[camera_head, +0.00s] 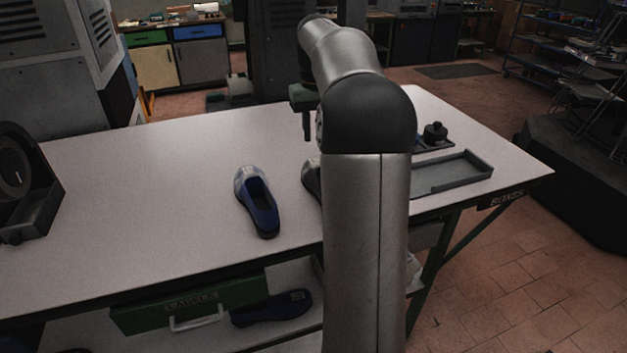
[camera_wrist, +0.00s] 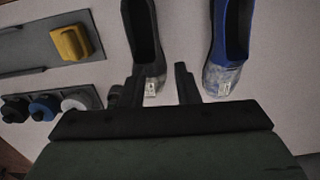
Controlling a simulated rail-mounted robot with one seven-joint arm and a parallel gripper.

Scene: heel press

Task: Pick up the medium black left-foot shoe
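A black shoe (camera_wrist: 146,40) shows in the wrist view with its grey toe towards my gripper (camera_wrist: 160,88). The gripper's two dark fingers are apart, one on either side of the toe in the picture, with nothing clamped between them. I cannot tell how far above the shoe they are. In the head view my arm hides most of this dark shoe (camera_head: 312,178), and one gripper finger shows above the table. A blue shoe (camera_head: 257,203) with a grey toe stands to its left; it also shows at the right in the wrist view (camera_wrist: 230,40). Size marks are not readable.
The table (camera_head: 150,180) is clear around the shoes. At its right are a shallow grey tray (camera_head: 478,163) and a black knob (camera_head: 434,130). The wrist view shows a yellow block (camera_wrist: 72,43) and black, blue and white knobs (camera_wrist: 44,107). A dark machine (camera_head: 28,185) stands left.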

